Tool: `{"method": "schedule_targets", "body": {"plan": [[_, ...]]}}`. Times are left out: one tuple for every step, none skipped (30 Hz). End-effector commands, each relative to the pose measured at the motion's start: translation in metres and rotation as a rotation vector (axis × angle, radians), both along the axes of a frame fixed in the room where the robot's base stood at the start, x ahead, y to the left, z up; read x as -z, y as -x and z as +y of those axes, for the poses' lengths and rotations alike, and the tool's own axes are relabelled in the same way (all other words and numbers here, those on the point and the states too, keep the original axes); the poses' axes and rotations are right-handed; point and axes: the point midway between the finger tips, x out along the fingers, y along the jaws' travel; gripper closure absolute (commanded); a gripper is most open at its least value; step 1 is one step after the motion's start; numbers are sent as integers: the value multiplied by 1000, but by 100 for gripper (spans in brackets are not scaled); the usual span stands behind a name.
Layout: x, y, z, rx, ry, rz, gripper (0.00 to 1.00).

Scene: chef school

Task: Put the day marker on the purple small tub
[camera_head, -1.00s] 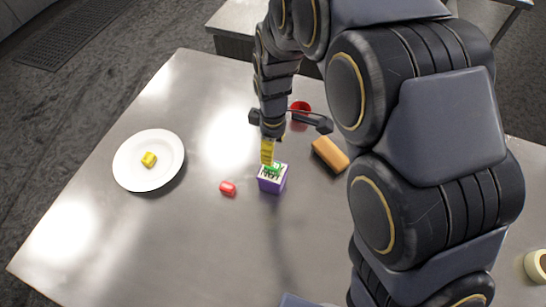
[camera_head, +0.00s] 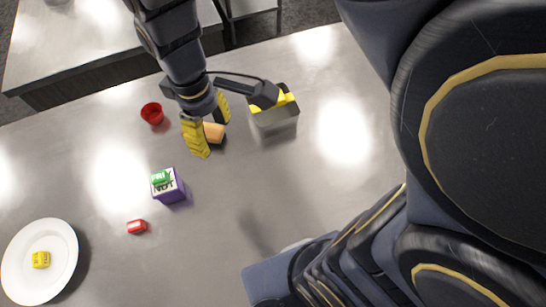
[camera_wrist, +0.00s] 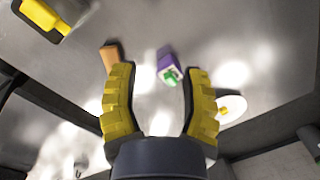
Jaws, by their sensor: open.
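The purple small tub (camera_head: 176,192) stands on the steel table, with a white lettered face on top. A green day marker (camera_head: 161,178) with light lettering lies on that top. The tub (camera_wrist: 165,58) and green marker (camera_wrist: 172,75) also show in the wrist view, beyond the fingertips. My gripper (camera_head: 214,138) is open and empty, above the table and apart from the tub, up and to the right of it in the head view. Both yellow fingers show spread in the wrist view (camera_wrist: 160,74).
A red block (camera_head: 137,227) lies near the tub. A white plate (camera_head: 18,262) holds a yellow block (camera_head: 41,260). A red cup (camera_head: 152,113), a tan block (camera_head: 213,133) partly behind the gripper, and a dark box with yellow on top (camera_head: 274,112) stand farther back.

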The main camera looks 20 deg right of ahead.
Motion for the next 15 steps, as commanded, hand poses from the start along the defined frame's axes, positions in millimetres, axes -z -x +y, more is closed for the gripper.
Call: {"method": "schedule_targets", "body": {"plan": [[-11, 17, -21, 128, 6, -1, 55], [-14, 29, -31, 202, 12, 8, 55], [-20, 44, -43, 298, 20, 13, 55], [-23, 55, -51, 366, 26, 20, 55], [-25, 66, -58, 432, 32, 24, 55], [-28, 79, -66, 510, 39, 24, 55], [-30, 87, -71, 566, 46, 25, 55], [-31, 96, -75, 616, 51, 28, 55], [-31, 106, -79, 673, 59, 37, 55], [-32, 113, -81, 710, 62, 40, 55], [-31, 118, -83, 741, 65, 43, 55], [-31, 123, -85, 773, 67, 48, 55], [-31, 126, -86, 792, 70, 49, 55], [-31, 128, -86, 804, 70, 50, 55], [-31, 130, -87, 816, 71, 51, 55]]}}
